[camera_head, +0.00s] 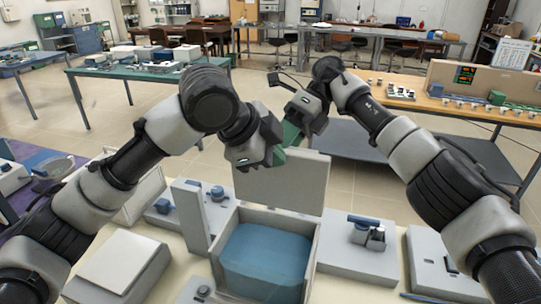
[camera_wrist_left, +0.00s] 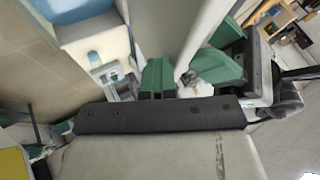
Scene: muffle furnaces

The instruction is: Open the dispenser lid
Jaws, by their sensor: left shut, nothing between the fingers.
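The dispenser (camera_head: 312,262) is a pale grey box in the head view with a blue inside (camera_head: 265,258). Its grey lid (camera_head: 290,183) stands raised at the back of the box, leaving the top uncovered. My left gripper (camera_head: 277,155) is just above the lid's upper left edge. The left wrist view shows its green fingers (camera_wrist_left: 158,78) together and empty, beside a pale panel (camera_wrist_left: 165,25) that looks like the lid. My right gripper (camera_head: 292,132) is above and behind the lid. Its green parts also show in the left wrist view (camera_wrist_left: 215,68), but the gap between its fingers is unclear.
A tall grey block (camera_head: 190,215) stands left of the dispenser. A device with a blue-topped part (camera_head: 365,232) stands to the right. A white flat-topped box (camera_head: 120,262) is at the front left. Open floor lies behind, then a green table (camera_head: 105,72).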

